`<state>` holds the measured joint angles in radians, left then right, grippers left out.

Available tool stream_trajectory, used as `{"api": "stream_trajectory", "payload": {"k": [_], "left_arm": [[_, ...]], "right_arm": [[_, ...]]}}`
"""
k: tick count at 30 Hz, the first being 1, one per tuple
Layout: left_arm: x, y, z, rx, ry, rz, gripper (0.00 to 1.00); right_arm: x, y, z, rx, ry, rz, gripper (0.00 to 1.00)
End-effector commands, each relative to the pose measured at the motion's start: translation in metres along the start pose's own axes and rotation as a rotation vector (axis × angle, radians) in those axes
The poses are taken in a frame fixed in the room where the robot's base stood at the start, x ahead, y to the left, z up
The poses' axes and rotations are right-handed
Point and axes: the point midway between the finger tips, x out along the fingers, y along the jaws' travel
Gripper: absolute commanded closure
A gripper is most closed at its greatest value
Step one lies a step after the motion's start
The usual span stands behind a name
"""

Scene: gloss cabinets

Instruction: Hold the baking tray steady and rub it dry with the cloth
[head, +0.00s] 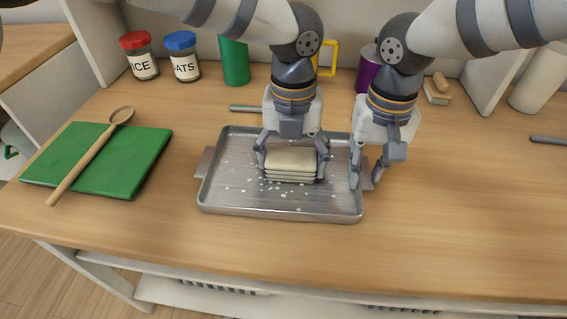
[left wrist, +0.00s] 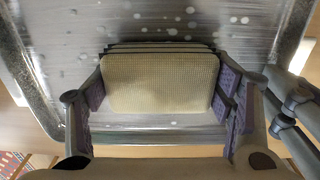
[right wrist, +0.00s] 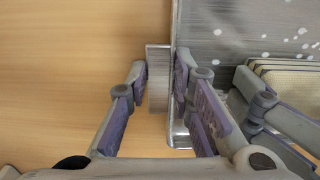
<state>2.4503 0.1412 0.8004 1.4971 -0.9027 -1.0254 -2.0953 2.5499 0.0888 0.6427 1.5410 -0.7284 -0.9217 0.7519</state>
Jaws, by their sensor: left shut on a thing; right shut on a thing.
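The metal baking tray (head: 330,203) lies flat on the wooden counter, with white water spots on its floor. My left gripper (head: 292,168) is shut on the folded cream cloth (head: 291,158), down inside the tray; its fingers stand on either side of the cloth in the left wrist view (left wrist: 160,82). My right gripper (head: 367,180) is shut on the tray's right handle (right wrist: 158,80), with a finger on each side of it. The cloth hides the tray floor under it.
A green board (head: 140,160) with a wooden spoon (head: 85,170) lies to the left. Jars with red (head: 139,55) and blue lids (head: 183,56), a green cup (head: 234,62) and a purple can (head: 369,72) stand behind.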

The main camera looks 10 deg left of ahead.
Motion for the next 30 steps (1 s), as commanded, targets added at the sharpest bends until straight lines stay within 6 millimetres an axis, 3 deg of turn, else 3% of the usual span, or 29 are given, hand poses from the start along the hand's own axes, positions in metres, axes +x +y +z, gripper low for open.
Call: {"api": "stream_trajectory", "payload": {"k": [6,11,30], "left_arm": [[0.002,-0.029,-0.001,0.001,0.002,0.000,0.48],[0.002,-0.036,-0.001,0.001,0.003,-0.001,0.48],[0.001,0.044,-0.001,-0.002,0.005,0.002,0.48]], "right_arm": [[0.000,0.000,0.000,0.000,0.000,-0.001,1.00],[0.000,0.000,0.000,0.000,0.000,-0.001,1.00],[0.000,0.000,-0.001,0.000,0.001,0.000,1.00]]}}
